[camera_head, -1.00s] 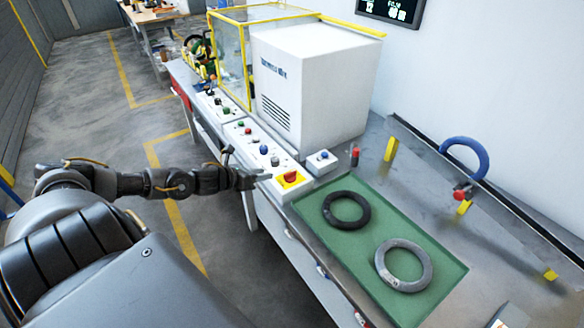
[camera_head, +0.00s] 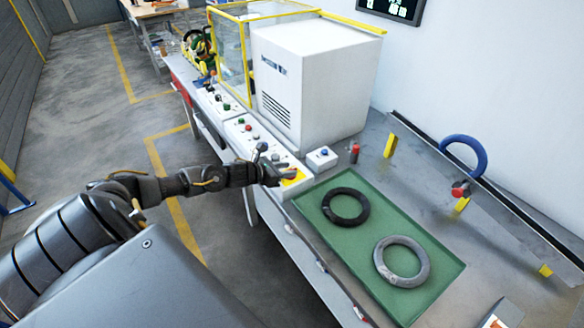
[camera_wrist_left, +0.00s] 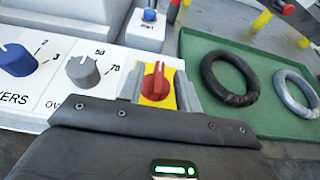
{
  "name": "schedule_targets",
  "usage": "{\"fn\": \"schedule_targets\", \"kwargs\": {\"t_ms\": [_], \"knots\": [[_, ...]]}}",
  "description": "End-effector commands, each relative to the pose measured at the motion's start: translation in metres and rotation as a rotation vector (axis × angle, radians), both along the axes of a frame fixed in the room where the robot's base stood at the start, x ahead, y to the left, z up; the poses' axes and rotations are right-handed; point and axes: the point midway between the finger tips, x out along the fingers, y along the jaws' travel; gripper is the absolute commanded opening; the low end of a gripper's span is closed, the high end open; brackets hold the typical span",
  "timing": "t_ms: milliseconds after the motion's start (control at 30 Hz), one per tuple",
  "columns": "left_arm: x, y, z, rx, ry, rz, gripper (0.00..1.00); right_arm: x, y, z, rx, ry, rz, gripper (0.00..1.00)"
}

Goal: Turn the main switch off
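The main switch is a red rotary knob (camera_wrist_left: 155,82) on a yellow plate (camera_wrist_left: 167,100), at the near end of the white control panel (camera_head: 256,142). In the wrist view its handle points roughly up and down the picture. My left gripper (camera_wrist_left: 158,88) is open, with one finger on each side of the knob. I cannot tell whether the fingers touch it. In the head view the left gripper (camera_head: 284,173) covers most of the switch, and a bit of yellow plate (camera_head: 294,180) shows. My right gripper is not in view.
Beside the switch are a grey knob (camera_wrist_left: 83,71), a blue knob (camera_wrist_left: 17,60) and a small box with a blue button (camera_head: 322,157). A green tray (camera_head: 440,268) holds a black ring (camera_head: 361,216) and a grey ring (camera_head: 421,276). A white cabinet (camera_head: 330,80) stands behind the panel.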

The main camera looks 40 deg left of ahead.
Motion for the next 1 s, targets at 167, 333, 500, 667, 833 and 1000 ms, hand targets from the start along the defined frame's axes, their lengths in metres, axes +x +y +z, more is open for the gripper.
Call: {"fn": "schedule_targets", "kwargs": {"t_ms": [167, 333, 500, 667, 833, 1000], "knots": [[0.018, -0.005, -0.007, -0.001, -0.001, 0.001, 0.34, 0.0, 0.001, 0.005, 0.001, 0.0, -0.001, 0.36], [0.023, -0.007, -0.01, 0.0, 0.0, 0.0, 0.34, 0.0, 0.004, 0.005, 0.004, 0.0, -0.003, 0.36], [0.023, -0.007, -0.011, 0.0, 0.0, 0.0, 0.34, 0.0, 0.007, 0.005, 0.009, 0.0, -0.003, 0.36], [0.023, -0.007, -0.01, 0.0, 0.0, 0.0, 0.19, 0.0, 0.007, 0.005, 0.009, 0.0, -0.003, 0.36], [0.023, -0.006, -0.01, 0.0, 0.0, 0.001, 0.0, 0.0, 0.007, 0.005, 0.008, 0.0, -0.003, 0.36], [0.023, -0.007, -0.01, 0.0, 0.0, 0.002, 0.0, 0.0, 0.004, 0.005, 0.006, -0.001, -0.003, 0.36]]}}
